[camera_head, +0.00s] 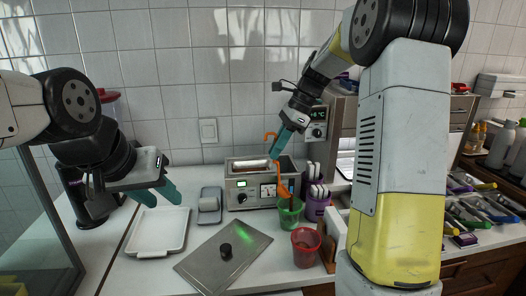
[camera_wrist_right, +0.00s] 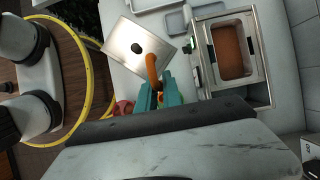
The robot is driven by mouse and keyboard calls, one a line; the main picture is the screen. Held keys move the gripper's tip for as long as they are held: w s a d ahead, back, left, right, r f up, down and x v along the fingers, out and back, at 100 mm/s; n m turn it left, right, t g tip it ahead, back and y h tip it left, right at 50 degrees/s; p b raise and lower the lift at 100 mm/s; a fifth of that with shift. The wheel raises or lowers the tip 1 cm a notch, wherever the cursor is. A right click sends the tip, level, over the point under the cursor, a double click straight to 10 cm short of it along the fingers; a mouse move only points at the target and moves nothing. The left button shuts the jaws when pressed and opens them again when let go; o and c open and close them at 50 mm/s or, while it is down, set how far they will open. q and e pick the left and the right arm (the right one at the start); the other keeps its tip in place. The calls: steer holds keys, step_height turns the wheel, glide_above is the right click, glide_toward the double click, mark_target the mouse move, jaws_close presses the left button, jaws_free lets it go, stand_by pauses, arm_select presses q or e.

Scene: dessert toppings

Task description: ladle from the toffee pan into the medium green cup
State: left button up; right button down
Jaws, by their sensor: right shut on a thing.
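My right gripper (camera_head: 276,152) is shut on an orange ladle (camera_head: 283,188), beside and in front of the toffee pan. The ladle's lower end hangs just above or at the mouth of the green cup (camera_head: 289,216); I cannot tell whether it is inside, or what it holds. In the right wrist view the ladle (camera_wrist_right: 152,70) shows between the teal fingers, and the green cup is mostly hidden. The toffee pan (camera_wrist_right: 233,52) holds brown toffee and sits in a metal warmer (camera_head: 240,192). My left gripper (camera_head: 157,192) is open and empty above the white tray.
A red cup (camera_head: 305,252) stands in front of the green one, and a purple cup (camera_head: 318,207) to its right. A metal lid (camera_head: 226,254) lies flat at the front. A white tray (camera_head: 142,250) and a grey dish (camera_head: 209,213) lie left of the warmer.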

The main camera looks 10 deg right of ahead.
steer(key=d+f+y, duration=0.2)
steer(key=d+y, duration=0.8)
steer(key=d, duration=0.4)
steer(key=shift+w+d+f, duration=0.25)
steer(key=shift+d+f, duration=0.1)
steer(key=shift+d, duration=0.05)
stand_by(0.4)
steer(key=shift+a, duration=0.1)
stand_by(1.7)
